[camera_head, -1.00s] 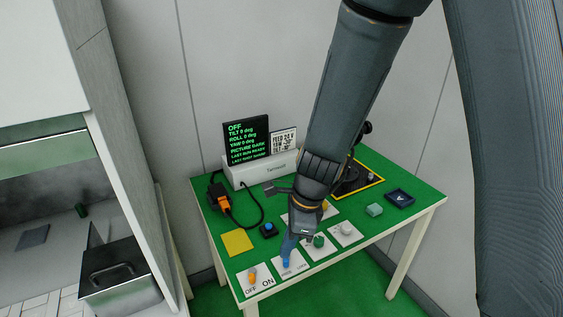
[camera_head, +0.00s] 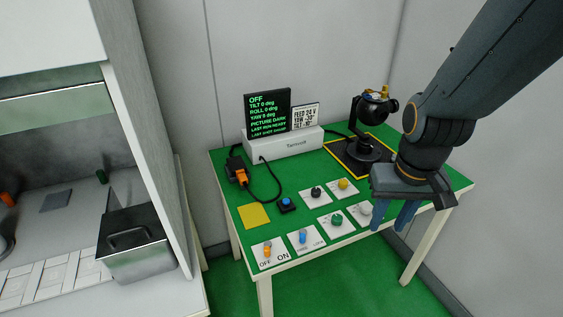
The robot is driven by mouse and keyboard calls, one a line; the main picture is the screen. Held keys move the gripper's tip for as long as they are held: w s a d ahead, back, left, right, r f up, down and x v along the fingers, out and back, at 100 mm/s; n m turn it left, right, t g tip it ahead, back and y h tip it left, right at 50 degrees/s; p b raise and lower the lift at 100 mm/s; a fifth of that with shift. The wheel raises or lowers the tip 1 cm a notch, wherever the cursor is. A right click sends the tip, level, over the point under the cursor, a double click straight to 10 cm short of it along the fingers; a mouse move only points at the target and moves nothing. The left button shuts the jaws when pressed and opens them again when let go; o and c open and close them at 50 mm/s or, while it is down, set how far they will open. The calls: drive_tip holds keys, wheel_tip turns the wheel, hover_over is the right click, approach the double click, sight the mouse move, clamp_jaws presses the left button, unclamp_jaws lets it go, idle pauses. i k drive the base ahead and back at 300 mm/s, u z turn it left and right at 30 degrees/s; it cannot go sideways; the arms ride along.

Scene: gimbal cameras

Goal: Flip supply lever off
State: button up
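The supply lever (camera_head: 267,251) has an orange handle and stands on a white plate marked OFF and ON, at the front left of the green table. The handle is small and points toward the front edge, nearer the OFF word. My gripper (camera_head: 377,227) is at the right front of the table, well to the right of the lever. Its two blue fingers point down and are spread apart with nothing between them. The black display (camera_head: 268,113) at the back reads OFF at the top.
A blue lever (camera_head: 303,238) on a FREE/LOCK plate stands just right of the supply lever. Several knobs, including a green one (camera_head: 337,219), sit on plates nearby. A yellow pad (camera_head: 254,216), a blue button (camera_head: 287,202) and a black gimbal (camera_head: 362,146) are further back.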

sight(267, 244)
drive_tip(key=u, duration=0.45)
drive_tip(key=k, duration=1.2)
drive_tip(key=z, duration=0.05)
drive_tip(key=i, duration=0.45)
